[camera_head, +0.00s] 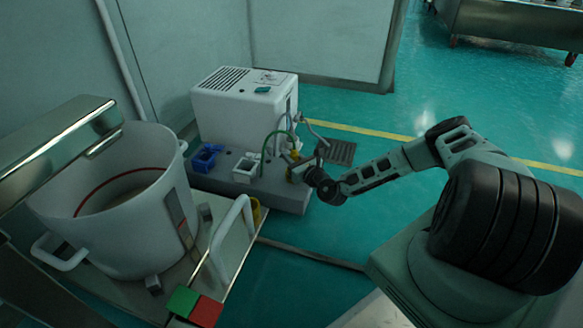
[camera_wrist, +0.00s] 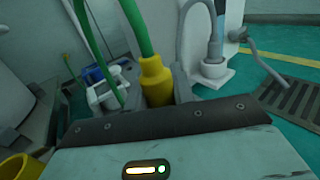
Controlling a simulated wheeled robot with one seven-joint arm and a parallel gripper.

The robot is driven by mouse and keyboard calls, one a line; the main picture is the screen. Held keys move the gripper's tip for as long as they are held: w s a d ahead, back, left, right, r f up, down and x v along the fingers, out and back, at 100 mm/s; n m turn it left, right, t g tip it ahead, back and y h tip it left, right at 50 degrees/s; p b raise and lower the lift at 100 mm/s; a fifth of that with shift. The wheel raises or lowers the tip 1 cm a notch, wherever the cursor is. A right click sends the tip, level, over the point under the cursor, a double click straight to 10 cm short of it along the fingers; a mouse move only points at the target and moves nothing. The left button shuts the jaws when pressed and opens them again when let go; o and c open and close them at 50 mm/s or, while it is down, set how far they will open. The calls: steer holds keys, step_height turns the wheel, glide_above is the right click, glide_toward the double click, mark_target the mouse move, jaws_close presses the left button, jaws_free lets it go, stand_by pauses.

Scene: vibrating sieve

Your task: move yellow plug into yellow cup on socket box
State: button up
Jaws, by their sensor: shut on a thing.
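The yellow plug (camera_wrist: 155,80) stands nearly upright in the wrist view, with a green cable (camera_wrist: 137,27) rising from its top. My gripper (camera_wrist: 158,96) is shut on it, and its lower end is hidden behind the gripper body. In the head view my gripper (camera_head: 300,168) is at the right end of the grey socket box (camera_head: 275,197), with yellow showing beside the jaws. The yellow cup cannot be told apart from the plug there. A yellow rounded rim (camera_wrist: 14,166) shows at the lower left of the wrist view; I cannot tell whether it is the cup.
A blue cup (camera_head: 204,158) and a white cup (camera_head: 245,168) stand on the socket box. A white machine (camera_head: 240,112) stands behind them. The large sieve drum (camera_head: 110,240) is at left, with a white handle (camera_head: 232,235) near the box. Open floor lies to the right.

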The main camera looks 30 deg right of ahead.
step_height(320, 180, down, 3)
steer(key=shift+r+b, duration=0.15)
steer(key=shift+b, duration=0.7)
steer(key=shift+f, duration=0.2)
steer(key=shift+f+p, duration=0.15)
steer(key=shift+p, duration=0.15)
steer(key=o, duration=1)
